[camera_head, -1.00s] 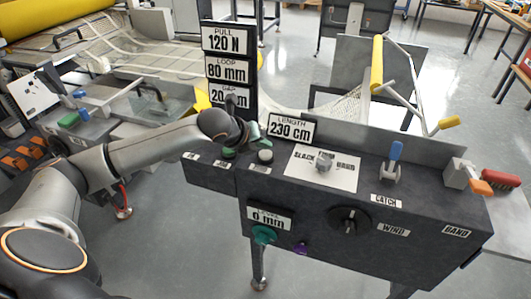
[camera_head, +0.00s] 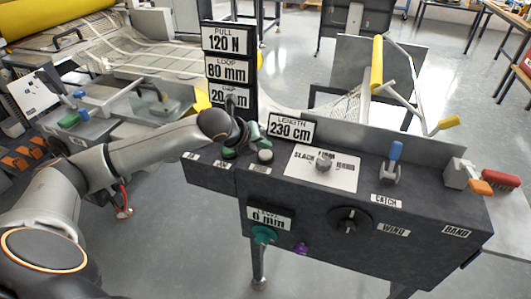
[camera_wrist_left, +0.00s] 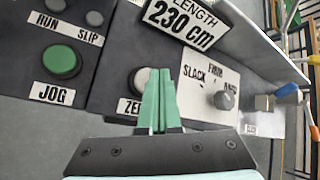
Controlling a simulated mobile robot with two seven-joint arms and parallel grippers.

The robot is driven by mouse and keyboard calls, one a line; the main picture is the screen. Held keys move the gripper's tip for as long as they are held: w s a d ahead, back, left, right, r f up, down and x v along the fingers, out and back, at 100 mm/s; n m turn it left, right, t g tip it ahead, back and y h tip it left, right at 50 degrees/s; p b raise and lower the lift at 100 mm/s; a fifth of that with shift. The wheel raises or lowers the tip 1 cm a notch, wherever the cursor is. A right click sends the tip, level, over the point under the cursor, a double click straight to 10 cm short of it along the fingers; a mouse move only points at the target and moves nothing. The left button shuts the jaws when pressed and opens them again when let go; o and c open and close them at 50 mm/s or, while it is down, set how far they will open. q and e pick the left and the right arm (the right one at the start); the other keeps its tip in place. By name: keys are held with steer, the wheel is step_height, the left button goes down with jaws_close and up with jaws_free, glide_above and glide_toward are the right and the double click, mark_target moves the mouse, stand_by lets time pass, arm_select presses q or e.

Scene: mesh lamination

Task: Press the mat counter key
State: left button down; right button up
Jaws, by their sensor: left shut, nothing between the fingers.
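The length display (camera_head: 290,129) reads 230 cm at the back of the dark console. A white round key (camera_head: 265,156) sits below it; in the left wrist view the white key (camera_wrist_left: 138,80) has a label beginning "ZE", the rest hidden by my fingers. My left gripper (camera_head: 264,144) is shut and empty, its green fingertips close above the white key. In the left wrist view the fingertips (camera_wrist_left: 162,72) overlap the key's right side. I cannot tell whether they touch it. My right gripper is not in view.
A green JOG button (camera_wrist_left: 61,62) lies left of the white key. A selector knob (camera_head: 323,164) on a white plate stands to its right, then a blue lever (camera_head: 394,155). The tall readout panel (camera_head: 230,66) rises behind my gripper.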

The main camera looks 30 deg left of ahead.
mark_target(264, 156)
arm_select(q)
steer(key=shift+f, duration=0.15)
steer(key=shift+f+p, duration=0.15)
steer(key=shift+p, duration=0.15)
steer(key=shift+f, duration=0.15)
steer(key=shift+f, duration=0.6)
stand_by(0.9)
steer(key=shift+r, duration=0.1)
steer(key=shift+r+p, duration=0.9)
steer(key=shift+p, duration=0.45)
step_height(264, 156, up, 5)
steer(key=p, duration=0.6)
steer(key=shift+r, duration=0.1)
